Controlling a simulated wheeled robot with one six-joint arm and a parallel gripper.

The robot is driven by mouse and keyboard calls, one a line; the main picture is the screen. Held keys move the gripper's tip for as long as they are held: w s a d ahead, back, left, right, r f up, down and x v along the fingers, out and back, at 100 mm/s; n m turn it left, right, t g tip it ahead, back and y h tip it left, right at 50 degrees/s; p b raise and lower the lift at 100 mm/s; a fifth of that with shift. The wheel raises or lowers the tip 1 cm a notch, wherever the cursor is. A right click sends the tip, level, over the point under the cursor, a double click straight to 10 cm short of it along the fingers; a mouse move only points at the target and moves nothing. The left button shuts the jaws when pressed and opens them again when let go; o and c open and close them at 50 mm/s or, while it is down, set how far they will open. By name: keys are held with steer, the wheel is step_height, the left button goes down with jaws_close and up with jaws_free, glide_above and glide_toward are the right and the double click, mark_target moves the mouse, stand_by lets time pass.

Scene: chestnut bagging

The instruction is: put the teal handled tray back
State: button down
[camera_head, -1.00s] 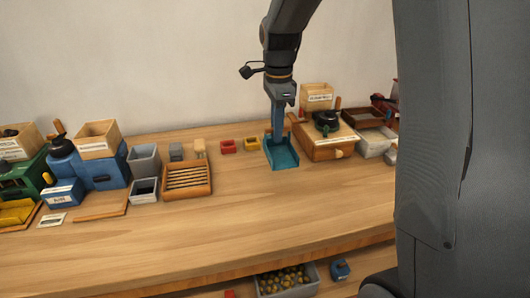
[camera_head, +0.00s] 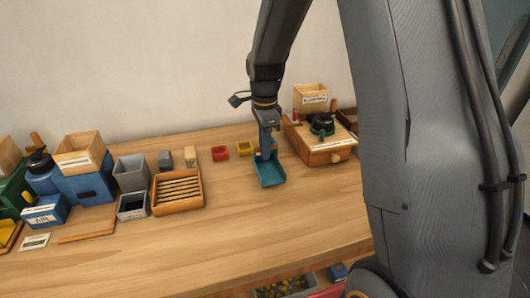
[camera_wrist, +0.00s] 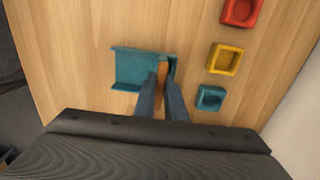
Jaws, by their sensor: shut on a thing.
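The teal handled tray (camera_head: 269,172) is an open scoop-like tray on or just above the wooden table, left of a wooden drawer box. It also shows in the wrist view (camera_wrist: 132,70). My gripper (camera_head: 268,149) points down and is shut on its upright handle part at the back. In the wrist view my two fingers (camera_wrist: 164,72) close around the tray's right side. I cannot tell whether the tray touches the table. A small teal square cup (camera_wrist: 211,98) stands beside my fingers; it is mostly hidden in the head view.
A yellow cup (camera_head: 244,149) and a red cup (camera_head: 220,153) stand left of the tray. The wooden drawer box (camera_head: 325,150) is close on the right. A slatted wooden tray (camera_head: 177,207) and grey bins (camera_head: 131,172) are at left. The table front is clear.

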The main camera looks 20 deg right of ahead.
steer(key=shift+f, duration=1)
steer(key=shift+f, duration=0.15)
steer(key=c, duration=1.8)
jaws_free()
